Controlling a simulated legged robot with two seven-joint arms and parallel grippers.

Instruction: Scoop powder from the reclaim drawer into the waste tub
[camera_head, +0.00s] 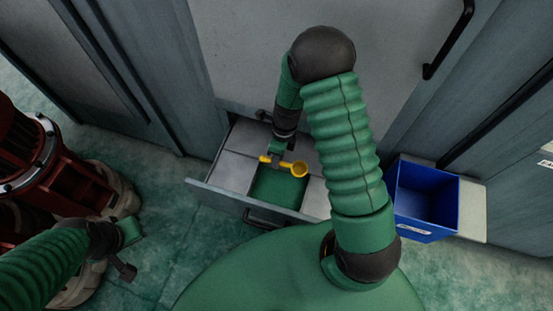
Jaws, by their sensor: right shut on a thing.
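The reclaim drawer (213,191) is pulled out from the grey cabinet and holds green powder (278,190) in a middle compartment. My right gripper (279,159) is shut on a yellow scoop (299,168) over the back part of that compartment. I cannot tell whether the scoop touches the powder or holds any. The blue waste tub (425,199) stands open to the right of the drawer, and no powder shows in it. My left gripper (128,250) is at the lower left, away from the drawer; its fingers are too unclear to judge.
The tub stands on a pale ledge (472,212) beside the cabinet. A cabinet door with a black handle (449,40) rises behind the drawer. Red machinery (58,165) stands at the left near my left arm. Green floor (165,215) lies open between it and the drawer.

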